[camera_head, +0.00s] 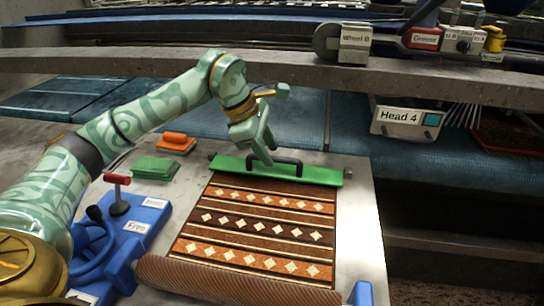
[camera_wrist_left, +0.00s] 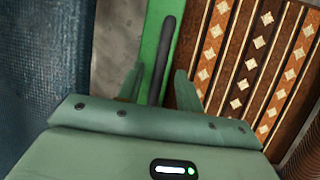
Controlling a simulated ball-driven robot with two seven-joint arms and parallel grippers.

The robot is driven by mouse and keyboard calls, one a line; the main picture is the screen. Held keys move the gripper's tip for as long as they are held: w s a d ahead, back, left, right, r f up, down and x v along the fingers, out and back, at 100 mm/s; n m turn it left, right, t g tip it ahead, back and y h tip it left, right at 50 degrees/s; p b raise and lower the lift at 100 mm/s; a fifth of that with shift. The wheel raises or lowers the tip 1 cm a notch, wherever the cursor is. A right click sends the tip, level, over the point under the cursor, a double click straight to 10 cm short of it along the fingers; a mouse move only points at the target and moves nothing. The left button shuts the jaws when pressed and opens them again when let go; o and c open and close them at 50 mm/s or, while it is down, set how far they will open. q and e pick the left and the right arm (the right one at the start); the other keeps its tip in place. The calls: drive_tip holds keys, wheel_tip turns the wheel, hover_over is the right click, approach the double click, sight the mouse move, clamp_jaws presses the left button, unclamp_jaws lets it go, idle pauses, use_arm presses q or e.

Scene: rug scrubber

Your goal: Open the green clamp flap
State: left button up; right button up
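The green clamp flap (camera_head: 230,165) is a long green bar lying flat across the far edge of the patterned rug (camera_head: 262,222). A black bar handle (camera_head: 290,163) stands up from its middle. My left gripper (camera_head: 265,158) points down at the left part of this handle. In the left wrist view, the handle (camera_wrist_left: 165,50) runs between the two fingers of my left gripper (camera_wrist_left: 158,88), with green flap (camera_wrist_left: 152,35) showing behind it. The fingers are apart, with a gap visible beside the handle. My right gripper is in neither view.
A rolled brown end (camera_head: 235,280) is at the front. A stone shelf (camera_head: 300,70) spans the back.

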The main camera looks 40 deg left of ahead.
use_arm(q)
drive_tip(key=shift+w+d+f, duration=0.1)
drive_tip(key=shift+w+f, duration=0.05)
drive_tip(key=shift+f, duration=0.3)
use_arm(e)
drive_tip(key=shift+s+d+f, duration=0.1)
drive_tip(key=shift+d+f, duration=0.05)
use_arm(q)
drive_tip(key=shift+c, duration=0.4)
